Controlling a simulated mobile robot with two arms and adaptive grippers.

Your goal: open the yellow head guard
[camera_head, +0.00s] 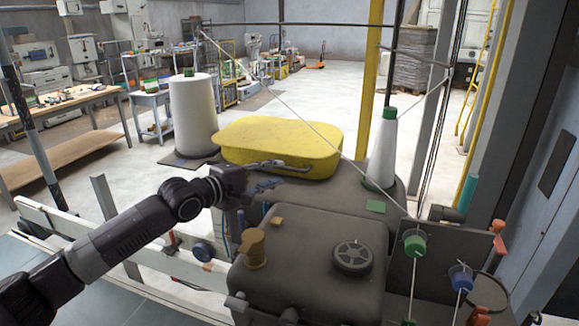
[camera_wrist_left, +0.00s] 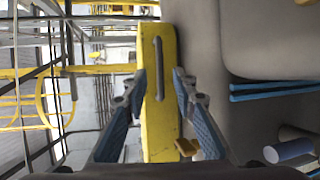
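The yellow head guard (camera_head: 280,136) sits flat over the top of the grey machine, with a grey bar handle (camera_head: 296,171) on its near side. My left gripper (camera_head: 274,175) reaches in from the left, close to the guard's near side. In the left wrist view, its fingers (camera_wrist_left: 159,82) are spread apart. The handle (camera_wrist_left: 158,60) shows between the fingertips, against the yellow guard (camera_wrist_left: 158,130). I cannot tell whether either finger touches the handle or guard. My right gripper is in neither view.
A large white thread cone (camera_head: 194,112) stands left of the guard, and a slimmer cone (camera_head: 381,150) stands right. A grey machine housing (camera_head: 310,265) with a round knob (camera_head: 352,256) stands in front. Thin thread runs above the guard. A yellow post (camera_head: 372,75) rises behind.

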